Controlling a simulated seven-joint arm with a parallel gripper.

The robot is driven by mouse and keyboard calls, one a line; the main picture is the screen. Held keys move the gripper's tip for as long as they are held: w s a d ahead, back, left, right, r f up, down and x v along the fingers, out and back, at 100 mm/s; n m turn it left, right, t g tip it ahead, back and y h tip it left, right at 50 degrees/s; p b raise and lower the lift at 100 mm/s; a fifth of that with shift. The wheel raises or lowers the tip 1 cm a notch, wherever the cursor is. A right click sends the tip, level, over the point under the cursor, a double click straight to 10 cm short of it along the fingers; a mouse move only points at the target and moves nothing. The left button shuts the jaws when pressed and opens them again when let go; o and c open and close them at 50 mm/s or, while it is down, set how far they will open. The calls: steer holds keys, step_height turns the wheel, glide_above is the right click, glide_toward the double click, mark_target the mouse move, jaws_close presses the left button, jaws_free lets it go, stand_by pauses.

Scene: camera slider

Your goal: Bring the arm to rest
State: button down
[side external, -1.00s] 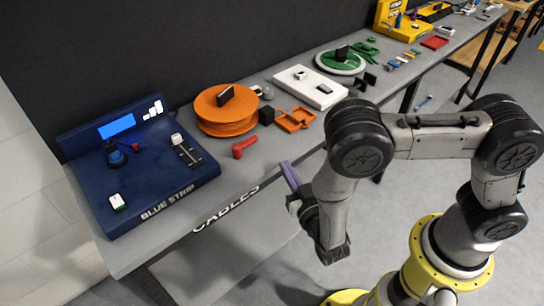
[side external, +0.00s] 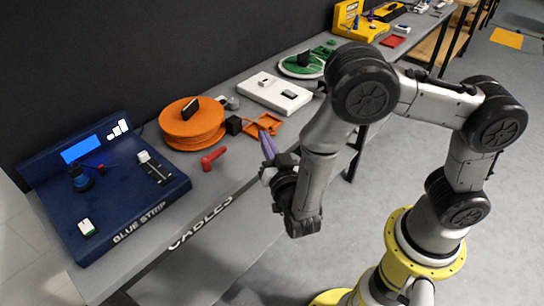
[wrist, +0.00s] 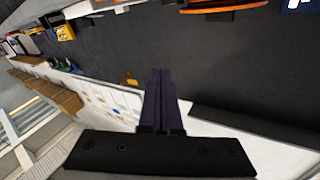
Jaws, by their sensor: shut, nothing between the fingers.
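My gripper (side external: 267,146) is at the front of the bench in the side external view, its purple fingers pointing up and together. In the wrist view the dark purple fingers (wrist: 160,82) lie side by side with no gap and nothing between them. In the side picture the fingertips are just below the orange tray (side external: 277,120) and right of the red piece (side external: 213,158). I cannot tell their exact distance from the bench edge. My arm is bent, with its elbow high.
A grey bench (side external: 190,192) runs along a dark wall. It carries a blue console (side external: 110,212), an orange spool (side external: 188,133), a white box (side external: 272,94), a green disc (side external: 303,65) and a yellow stand (side external: 347,24). Open floor (side external: 350,225) lies in front.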

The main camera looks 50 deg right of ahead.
steer(key=w+d+r+m+y, duration=0.1)
steer(key=w+d+r+m, duration=0.15)
steer(key=r, duration=0.45)
steer(key=w+d+r+m+y, duration=0.1)
steer(key=w+d+r, duration=0.2)
steer(key=r, duration=0.4)
steer(key=s+r+n+y, duration=0.4)
steer(key=s+r+y, duration=0.15)
steer(key=r, duration=0.55)
steer(key=s+f+n+g+y, duration=0.1)
steer(key=s+f+n+g, duration=0.3)
steer(key=s, duration=0.7)
steer(key=s+d+f+n+g+y, duration=0.1)
steer(key=s+f+n+g, duration=0.3)
steer(key=s, duration=0.8)
step_height(320, 180, down, 4)
steer(key=shift+f+n+g, duration=0.2)
steer(key=shift+n+g, duration=0.15)
steer(key=shift+g, duration=0.85)
